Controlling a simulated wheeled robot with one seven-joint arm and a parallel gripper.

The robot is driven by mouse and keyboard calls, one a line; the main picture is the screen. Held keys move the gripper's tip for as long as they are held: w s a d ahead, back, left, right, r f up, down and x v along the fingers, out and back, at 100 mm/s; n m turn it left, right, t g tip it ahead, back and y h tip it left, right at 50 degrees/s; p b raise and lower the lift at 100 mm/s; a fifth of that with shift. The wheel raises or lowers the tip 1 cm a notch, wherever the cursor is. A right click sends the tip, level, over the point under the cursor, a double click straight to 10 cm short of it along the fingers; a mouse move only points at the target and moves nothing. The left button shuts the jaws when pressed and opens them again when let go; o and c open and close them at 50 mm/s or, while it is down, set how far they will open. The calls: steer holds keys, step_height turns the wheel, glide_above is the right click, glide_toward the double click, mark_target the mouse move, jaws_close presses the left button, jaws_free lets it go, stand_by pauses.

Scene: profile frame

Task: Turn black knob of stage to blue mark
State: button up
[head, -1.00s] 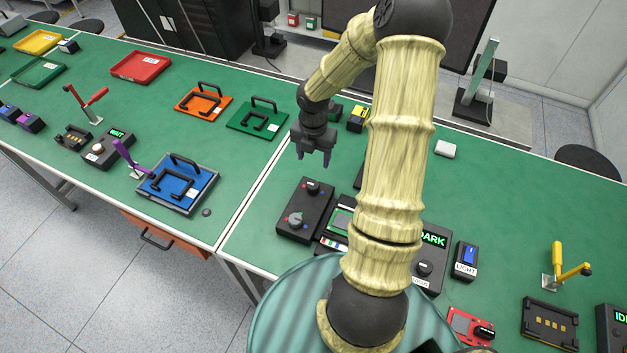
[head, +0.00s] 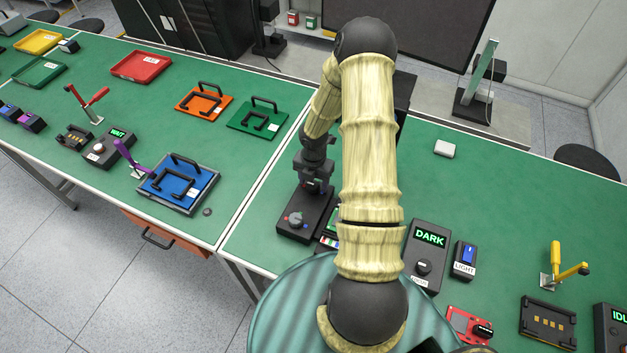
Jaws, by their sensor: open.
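A dark control box (head: 290,231) stands near the left front corner of the right-hand table. On its near half is a round grey dial (head: 295,219) with a red mark at its left and a blue mark at its right. A black knob on the box's far half is now covered by my gripper (head: 314,188). My gripper points down over that far half, with jaws open. The fingertips are too small and dark to tell whether they touch or surround the knob.
Right of the box, a device with a small green screen (head: 333,218) is partly hidden by my arm. A box reading DARK (head: 430,239) with its own black knob and a LIGHT switch box (head: 464,260) stand farther right.

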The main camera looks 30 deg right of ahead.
steer(key=c, duration=1)
